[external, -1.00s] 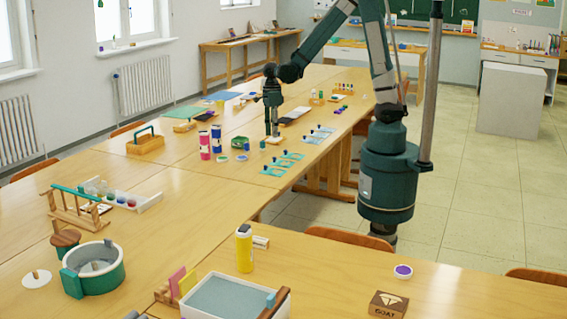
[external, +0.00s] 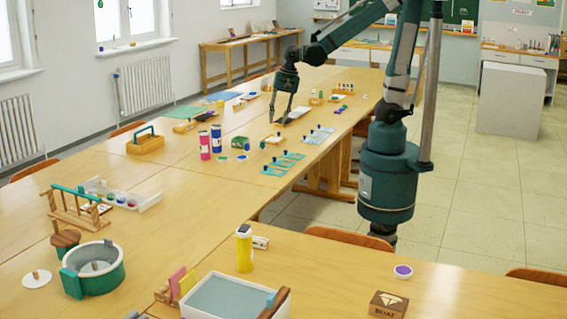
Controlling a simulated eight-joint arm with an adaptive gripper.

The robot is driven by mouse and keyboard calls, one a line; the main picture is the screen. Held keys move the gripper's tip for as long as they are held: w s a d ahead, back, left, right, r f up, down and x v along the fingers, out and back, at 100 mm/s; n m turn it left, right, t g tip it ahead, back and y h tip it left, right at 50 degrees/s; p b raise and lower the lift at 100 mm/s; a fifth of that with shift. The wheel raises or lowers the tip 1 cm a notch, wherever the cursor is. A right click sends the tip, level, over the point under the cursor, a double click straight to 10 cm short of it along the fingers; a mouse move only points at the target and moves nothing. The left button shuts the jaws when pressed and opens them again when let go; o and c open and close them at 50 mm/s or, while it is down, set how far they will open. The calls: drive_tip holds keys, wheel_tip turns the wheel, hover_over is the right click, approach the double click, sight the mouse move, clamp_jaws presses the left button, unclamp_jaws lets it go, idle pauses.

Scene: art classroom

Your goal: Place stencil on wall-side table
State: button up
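Several flat teal pieces with dark blue knobs (external: 283,163), which look like stencils, lie on the long table (external: 180,185) near its right edge. Paler blue flat pieces with knobs (external: 318,135) lie farther back; I cannot tell which piece the task names. My gripper (external: 281,121) points down over the table, behind the teal pieces and beside a dark and white flat item (external: 297,115). Its fingers are apart, with nothing visible between them. A wooden wall-side table (external: 235,44) stands at the back left.
A wooden caddy (external: 146,144) is to the left. The wall-side table carries several flat items, with some bare top between them.

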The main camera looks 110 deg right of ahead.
drive_tip(key=s+a+r+n+t, duration=0.1)
drive_tip(key=s+a+r+n, duration=0.1)
drive_tip(key=a+n, duration=0.4)
drive_tip(key=s+a+r+n+t, duration=0.2)
drive_tip(key=a+r+n, duration=0.2)
drive_tip(key=a+n, duration=0.2)
drive_tip(key=s+a+r+n+t, duration=0.1)
drive_tip(key=s+a+r+n, duration=0.1)
drive_tip(key=a+n, duration=0.5)
drive_tip(key=shift+s+r+n+t+y, duration=0.3)
drive_tip(key=shift+r+n, duration=0.1)
drive_tip(key=shift+n, duration=0.8)
